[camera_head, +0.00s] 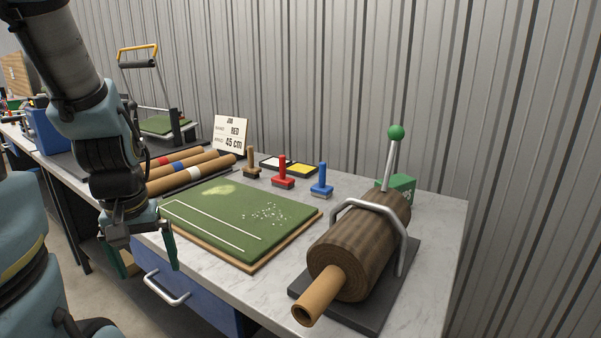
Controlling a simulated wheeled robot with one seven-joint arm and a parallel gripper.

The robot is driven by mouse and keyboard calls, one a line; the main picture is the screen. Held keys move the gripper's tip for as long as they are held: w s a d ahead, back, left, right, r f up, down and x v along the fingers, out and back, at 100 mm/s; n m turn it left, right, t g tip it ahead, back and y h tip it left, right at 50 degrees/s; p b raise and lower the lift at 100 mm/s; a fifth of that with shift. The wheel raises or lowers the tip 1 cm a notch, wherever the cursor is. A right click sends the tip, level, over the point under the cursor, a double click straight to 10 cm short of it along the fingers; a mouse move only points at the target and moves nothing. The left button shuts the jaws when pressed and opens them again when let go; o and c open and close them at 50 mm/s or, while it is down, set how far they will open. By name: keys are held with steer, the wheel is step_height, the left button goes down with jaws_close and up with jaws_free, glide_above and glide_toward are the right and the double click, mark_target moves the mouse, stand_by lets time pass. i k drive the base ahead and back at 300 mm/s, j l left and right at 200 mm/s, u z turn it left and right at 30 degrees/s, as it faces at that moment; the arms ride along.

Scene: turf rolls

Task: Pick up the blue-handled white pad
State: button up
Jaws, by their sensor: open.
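The blue-handled pad (321,182) stands upright on the bench, at the right end of a row of three handled tools. Its blue handle points up and its low base looks grey at this size, so I cannot confirm white. My gripper (148,258) hangs at the left, in front of the bench edge, with its green fingers pointing down, open and empty. It is well to the left of the pad and nearer to me, apart from it.
Red-handled (283,176) and wooden-handled (251,163) tools stand left of the pad. A turf board (210,227) lies in front. A large brown roll (350,250) on a dark stand is at right. A sign (231,134) stands behind.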

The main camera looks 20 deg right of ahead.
mark_target(321, 190)
steer(key=i+j+z, duration=0.55)
steer(key=i+j, duration=0.2)
